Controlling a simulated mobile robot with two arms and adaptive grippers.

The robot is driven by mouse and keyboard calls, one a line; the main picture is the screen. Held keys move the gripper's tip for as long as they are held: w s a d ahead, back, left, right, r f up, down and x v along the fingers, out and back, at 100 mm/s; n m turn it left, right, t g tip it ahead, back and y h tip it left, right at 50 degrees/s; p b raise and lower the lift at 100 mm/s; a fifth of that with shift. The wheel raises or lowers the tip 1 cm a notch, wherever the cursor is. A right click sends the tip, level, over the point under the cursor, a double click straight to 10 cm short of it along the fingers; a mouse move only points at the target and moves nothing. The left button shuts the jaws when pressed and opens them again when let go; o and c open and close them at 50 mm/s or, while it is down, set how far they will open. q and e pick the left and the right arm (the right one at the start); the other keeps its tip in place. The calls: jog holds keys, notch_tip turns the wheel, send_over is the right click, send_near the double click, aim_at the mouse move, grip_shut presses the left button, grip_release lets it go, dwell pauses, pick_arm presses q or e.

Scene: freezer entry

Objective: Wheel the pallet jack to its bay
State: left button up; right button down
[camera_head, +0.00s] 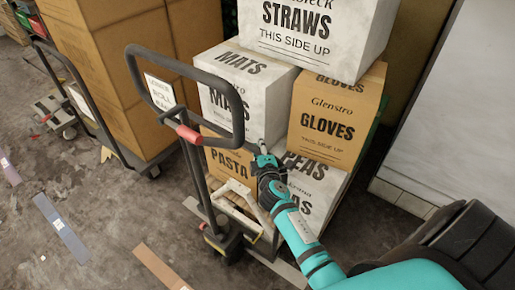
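The pallet jack (193,170) stands in the middle, with a dark looped handle (165,55), a white label plate inside the loop and a red part at the loop's base. Stacked boxes stand just behind its handle, over what looks like a wooden pallet (238,208). My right gripper (262,150) is to the right of the handle, in front of the boxes, and looks apart from the handle. Its fingers are small and dark, so whether they are open or shut is unclear. My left gripper is out of view. I cannot make out which place is the bay.
White and brown boxes, including a gloves box (328,118), stack high behind the jack. A second wheeled cart (85,100) and tall brown cartons (125,60) stand at left. A pale wall (455,110) is at right. Blue tape (62,228) marks the open floor at lower left.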

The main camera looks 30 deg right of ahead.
jog(key=shift+w+d+r, duration=0.25)
jog(key=shift+w+r, duration=0.05)
jog(key=shift+r, duration=0.3)
jog(key=c, duration=1.9)
grip_release()
jog(key=o, duration=0.8)
jog(key=shift+s+a, duration=0.2)
jog(key=shift+s, duration=0.15)
jog(key=shift+f, duration=0.15)
jog(key=v, duration=1.2)
jog(key=shift+a+f, duration=0.1)
